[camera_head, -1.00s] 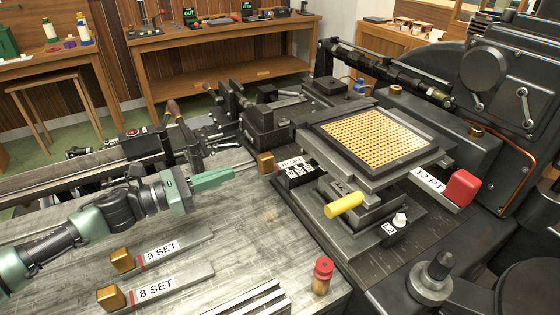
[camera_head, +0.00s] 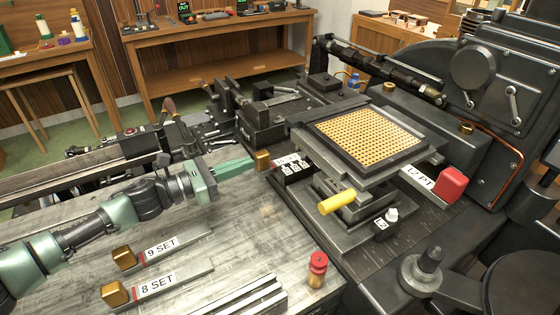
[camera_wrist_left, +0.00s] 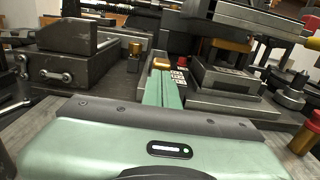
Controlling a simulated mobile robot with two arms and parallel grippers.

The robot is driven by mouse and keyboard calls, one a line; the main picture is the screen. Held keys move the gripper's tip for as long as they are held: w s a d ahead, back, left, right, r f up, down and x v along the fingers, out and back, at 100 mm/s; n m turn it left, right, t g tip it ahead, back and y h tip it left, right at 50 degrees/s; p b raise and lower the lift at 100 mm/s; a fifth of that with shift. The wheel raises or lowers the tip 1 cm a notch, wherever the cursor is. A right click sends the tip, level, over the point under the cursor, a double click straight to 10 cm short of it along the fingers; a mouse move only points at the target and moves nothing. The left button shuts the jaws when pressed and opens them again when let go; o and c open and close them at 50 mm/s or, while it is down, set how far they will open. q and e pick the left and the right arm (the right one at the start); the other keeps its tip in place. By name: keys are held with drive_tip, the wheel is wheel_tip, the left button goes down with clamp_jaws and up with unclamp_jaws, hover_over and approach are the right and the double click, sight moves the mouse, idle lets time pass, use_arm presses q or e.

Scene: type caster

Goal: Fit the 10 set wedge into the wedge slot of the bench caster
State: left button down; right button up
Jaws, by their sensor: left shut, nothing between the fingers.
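The 10 SET wedge (camera_head: 287,159) lies at the left side of the bench caster (camera_head: 316,198), its brass end block (camera_head: 262,160) facing left and its white label partly hidden by the caster. My left gripper (camera_head: 250,163) is shut with nothing between its fingers. Its green fingertips are right at the brass block, touching or nearly so. In the left wrist view the shut fingers (camera_wrist_left: 164,80) point at the brass block (camera_wrist_left: 162,63). How deep the wedge sits in the slot is hidden. My right gripper is not in view.
The 9 SET wedge (camera_head: 178,249) and the 8 SET wedge (camera_head: 172,283) lie on the grey bench top in front. A red-capped brass piece (camera_head: 317,269) stands near the bench edge. A yellow handle (camera_head: 337,202) and a red block (camera_head: 451,183) stick out from the caster.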

sight(256, 169)
use_arm(q)
drive_tip(key=shift+w+d, duration=0.1)
drive_tip(key=shift+d, duration=0.1)
drive_tip(key=shift+w+d, duration=0.3)
drive_tip(key=shift+d, duration=0.2)
drive_tip(key=shift+b+x, duration=0.45)
drive_tip(key=shift+x, duration=2.55)
drive_tip(key=shift+b+v, duration=0.3)
drive_tip(key=shift+v, duration=1.65)
drive_tip(key=shift+r, duration=0.1)
